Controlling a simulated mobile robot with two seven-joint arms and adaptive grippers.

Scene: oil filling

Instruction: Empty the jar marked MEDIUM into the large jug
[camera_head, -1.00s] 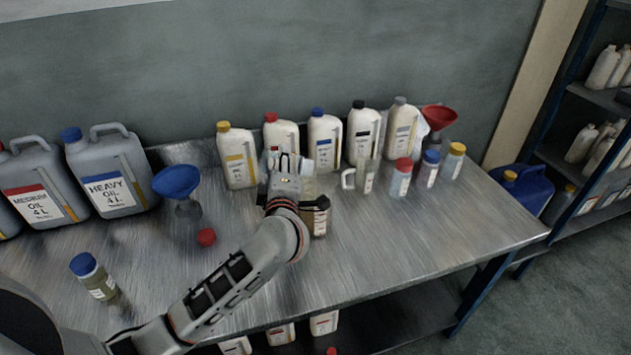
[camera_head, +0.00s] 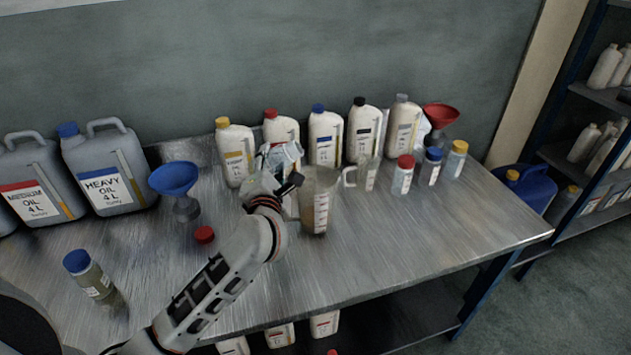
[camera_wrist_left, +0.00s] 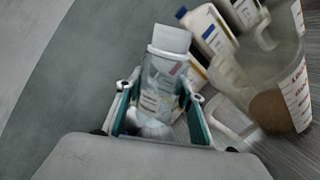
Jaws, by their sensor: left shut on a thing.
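My left gripper (camera_head: 272,180) is shut on a clear jar (camera_head: 281,154) with a white label, which is tilted and has no lid. In the left wrist view the jar (camera_wrist_left: 163,85) sits between the green-padded fingers (camera_wrist_left: 160,115) and looks clear and mostly empty. Its label is blurred, so I cannot read the marking. The large jug (camera_head: 318,205) stands upright on the bench just right of the gripper, with brown liquid low inside. It also shows in the left wrist view (camera_wrist_left: 285,75). The jar is apart from it. My right gripper is not in view.
A blue-capped jar (camera_head: 92,280) stands front left. White bottles line the wall. A smaller jug (camera_head: 367,174) and capped jars (camera_head: 402,178) stand right. The front right bench is clear.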

